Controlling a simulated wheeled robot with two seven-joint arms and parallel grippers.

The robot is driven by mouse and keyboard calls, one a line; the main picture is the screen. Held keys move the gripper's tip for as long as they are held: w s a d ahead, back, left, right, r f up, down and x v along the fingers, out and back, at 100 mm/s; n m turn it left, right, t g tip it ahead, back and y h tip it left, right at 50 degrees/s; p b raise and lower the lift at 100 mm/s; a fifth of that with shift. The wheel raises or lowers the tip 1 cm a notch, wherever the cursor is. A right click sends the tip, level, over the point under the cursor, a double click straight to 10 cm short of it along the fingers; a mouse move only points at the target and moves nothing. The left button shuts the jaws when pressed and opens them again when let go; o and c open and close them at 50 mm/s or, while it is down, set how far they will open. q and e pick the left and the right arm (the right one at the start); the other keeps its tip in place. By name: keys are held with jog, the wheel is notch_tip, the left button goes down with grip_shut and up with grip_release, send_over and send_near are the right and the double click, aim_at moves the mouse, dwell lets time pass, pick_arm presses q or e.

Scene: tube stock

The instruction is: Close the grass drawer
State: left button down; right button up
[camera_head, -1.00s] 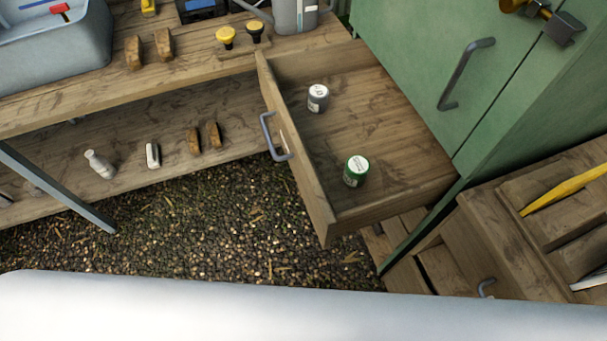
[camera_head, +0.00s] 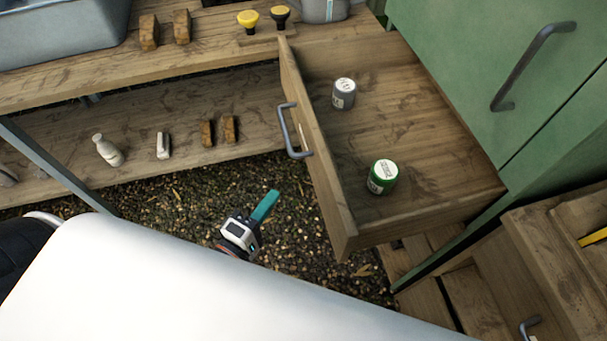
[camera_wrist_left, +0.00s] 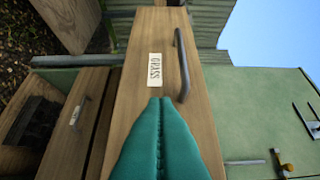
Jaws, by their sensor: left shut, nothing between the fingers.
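The grass drawer (camera_head: 320,158) is a wooden drawer pulled open at the centre right of the head view. It has a grey bar handle (camera_head: 288,132) on its front. In the left wrist view its front (camera_wrist_left: 140,75) carries a label reading "GRASS" (camera_wrist_left: 155,70) beside the handle (camera_wrist_left: 182,65). A grey tin (camera_head: 344,94) and a green tin (camera_head: 382,177) stand inside the drawer. My left gripper (camera_head: 266,204) has teal fingers, shut and empty, in front of the drawer front and apart from it in the head view. My right gripper is not in view.
A green cabinet (camera_head: 450,75) stands to the right of the open drawer. A wooden bench (camera_head: 90,70) with a lower shelf (camera_head: 70,145) holds several small items on the left. Another wooden drawer unit (camera_head: 540,250) stands at lower right. Gravel ground lies below the drawer.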

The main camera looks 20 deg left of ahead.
aim_at(313, 164)
pick_arm(q)
jog(key=w+d, duration=0.1)
jog(key=w, duration=0.1)
jog(key=w+d+p, duration=0.1)
jog(key=w, duration=0.2)
jog(key=w+d, duration=0.2)
jog(key=shift+w, duration=0.15)
jog(key=shift+w+d, duration=0.15)
